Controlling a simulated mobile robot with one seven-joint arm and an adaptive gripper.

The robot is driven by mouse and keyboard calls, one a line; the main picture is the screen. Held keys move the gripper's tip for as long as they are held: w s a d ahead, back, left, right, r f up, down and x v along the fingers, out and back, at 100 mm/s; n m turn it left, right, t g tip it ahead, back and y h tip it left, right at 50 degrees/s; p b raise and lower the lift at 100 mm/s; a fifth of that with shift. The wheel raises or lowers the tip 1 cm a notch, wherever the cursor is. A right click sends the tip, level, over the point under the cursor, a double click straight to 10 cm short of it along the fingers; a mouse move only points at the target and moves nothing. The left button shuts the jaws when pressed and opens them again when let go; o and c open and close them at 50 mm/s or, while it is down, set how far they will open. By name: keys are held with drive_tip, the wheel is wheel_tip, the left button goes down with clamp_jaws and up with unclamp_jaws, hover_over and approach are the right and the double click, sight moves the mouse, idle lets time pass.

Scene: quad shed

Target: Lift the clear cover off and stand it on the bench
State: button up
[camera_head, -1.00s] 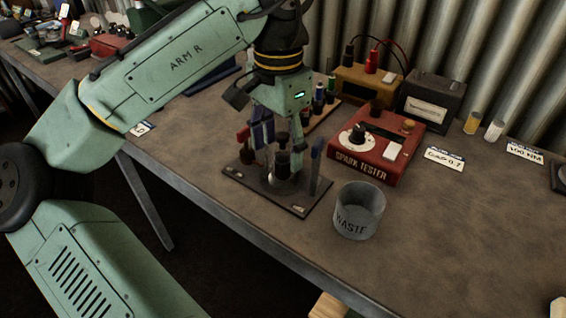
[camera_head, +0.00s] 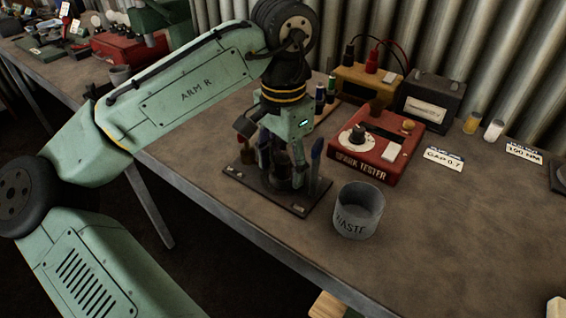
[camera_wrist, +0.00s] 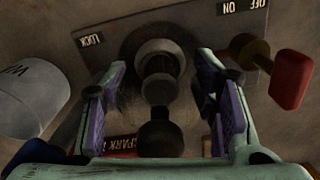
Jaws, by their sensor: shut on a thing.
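The clear cover (camera_head: 297,179) is hard to make out; it appears to stand over dark round parts on a dark fixture plate (camera_head: 293,208) near the bench's front edge. My gripper (camera_head: 283,170) reaches down over it. In the wrist view my gripper (camera_wrist: 160,78) has a finger on each side of the dark round parts, shut on what looks like the clear cover. A dark knob (camera_wrist: 160,137) sits between the fingers. The cover's lower rim is hidden, so I cannot tell whether it touches the plate.
A blue-tipped lever (camera_head: 316,160) stands right of my gripper; a red handle (camera_wrist: 291,79) is close by in the wrist view. The waste cup (camera_head: 358,211) and red spark tester (camera_head: 377,147) are to the right. The bench (camera_head: 455,235) is clear at front right.

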drive_tip(key=shift+c, duration=0.6)
wheel_tip(320, 180, up, 18)
drive_tip(key=shift+p, duration=0.4)
